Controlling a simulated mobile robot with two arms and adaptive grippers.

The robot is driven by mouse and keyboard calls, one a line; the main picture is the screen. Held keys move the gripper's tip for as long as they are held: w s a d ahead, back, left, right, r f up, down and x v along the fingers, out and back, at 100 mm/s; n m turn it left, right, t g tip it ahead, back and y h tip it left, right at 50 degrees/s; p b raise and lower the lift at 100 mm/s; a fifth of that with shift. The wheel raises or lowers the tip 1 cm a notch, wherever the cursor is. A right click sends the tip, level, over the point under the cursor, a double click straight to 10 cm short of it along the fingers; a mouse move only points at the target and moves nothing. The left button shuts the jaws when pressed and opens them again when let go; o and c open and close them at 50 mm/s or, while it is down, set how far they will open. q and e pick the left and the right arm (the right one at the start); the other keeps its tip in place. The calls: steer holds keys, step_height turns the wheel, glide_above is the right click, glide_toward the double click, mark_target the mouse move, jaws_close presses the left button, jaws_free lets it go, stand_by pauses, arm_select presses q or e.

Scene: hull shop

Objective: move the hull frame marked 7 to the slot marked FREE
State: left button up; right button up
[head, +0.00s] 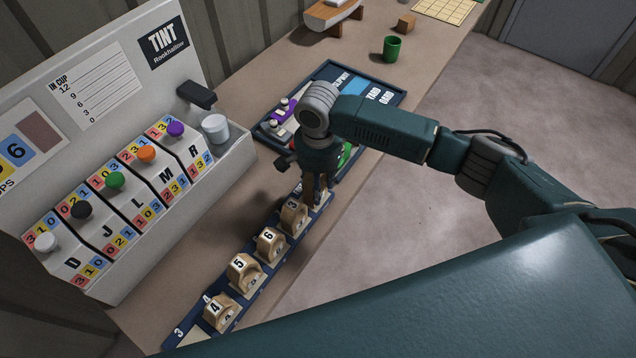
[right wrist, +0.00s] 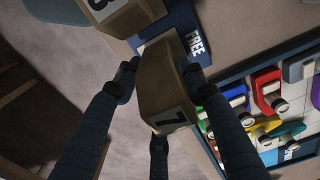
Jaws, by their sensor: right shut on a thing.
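In the right wrist view the hull frame marked 7 (right wrist: 163,88) is a wooden block with a white number plate. My right gripper (right wrist: 160,82) is shut on it, fingers on both sides. The FREE label (right wrist: 196,43) shows on the dark blue rail, right beside the held frame; I cannot tell whether the frame touches the rail. In the head view my right gripper (head: 316,190) is at the far end of the rail (head: 262,285), mostly hiding the held frame. My left gripper is not in view.
Frames marked 4 (head: 221,311), 5 (head: 244,272) and 6 (head: 270,244) stand along the rail. A dark board with coloured pieces (head: 335,75) lies just beyond. The tint dispenser (head: 225,150) stands to the left. A green cup (head: 391,48) is farther back.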

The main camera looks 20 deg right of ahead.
steer(key=shift+a, duration=0.1)
steer(key=o, duration=1.3)
steer(key=shift+f, duration=0.1)
steer(key=shift+c, duration=0.2)
step_height(320, 180, up, 12)
steer(key=shift+r+b, duration=0.2)
steer(key=shift+b, duration=0.65)
steer(key=shift+s, duration=0.1)
